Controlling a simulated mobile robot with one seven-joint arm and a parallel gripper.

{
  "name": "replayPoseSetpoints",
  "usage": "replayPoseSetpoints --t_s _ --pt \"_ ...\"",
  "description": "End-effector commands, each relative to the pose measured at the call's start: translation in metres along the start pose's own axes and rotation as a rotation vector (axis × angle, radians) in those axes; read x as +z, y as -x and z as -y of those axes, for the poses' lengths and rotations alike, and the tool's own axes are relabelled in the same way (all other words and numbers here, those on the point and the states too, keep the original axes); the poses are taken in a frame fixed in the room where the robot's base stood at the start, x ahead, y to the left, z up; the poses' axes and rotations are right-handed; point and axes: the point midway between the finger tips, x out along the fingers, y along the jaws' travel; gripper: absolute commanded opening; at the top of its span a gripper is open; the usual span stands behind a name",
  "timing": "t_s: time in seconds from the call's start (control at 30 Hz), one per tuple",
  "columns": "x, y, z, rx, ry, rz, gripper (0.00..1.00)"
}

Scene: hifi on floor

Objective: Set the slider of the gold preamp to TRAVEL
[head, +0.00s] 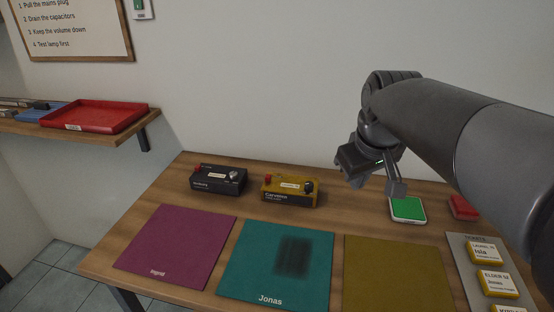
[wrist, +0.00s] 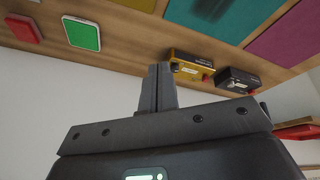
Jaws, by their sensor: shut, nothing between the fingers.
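The gold preamp (head: 291,192) stands at the back of the table, with a red part on its left, a pale label on top and a dark knob at its right. Its slider is too small to make out. My gripper (head: 397,188) is shut and empty, above the table to the right of the gold preamp and apart from it. In the wrist view the shut fingers (wrist: 156,88) show in the middle, and the gold preamp (wrist: 188,66) is just beyond them to the right.
A black preamp (head: 217,181) stands left of the gold one. A green-topped device (head: 408,209) and a red block (head: 464,207) lie at right. Purple (head: 175,246), teal (head: 258,262) and olive (head: 395,275) mats cover the front. A ticket board (head: 466,262) lies front right. A shelf holds a red tray (head: 100,116).

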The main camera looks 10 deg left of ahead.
Motion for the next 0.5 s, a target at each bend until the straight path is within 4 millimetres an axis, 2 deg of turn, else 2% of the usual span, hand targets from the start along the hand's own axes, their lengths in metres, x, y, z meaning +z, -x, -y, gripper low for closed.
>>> replayPoseSetpoints --t_s 0.1,0.5 --pt "-0.035 -0.009 0.005 -0.031 0.094 0.010 0.00" --pt "-0.140 -0.047 0.032 -0.153 0.396 0.018 0.00"
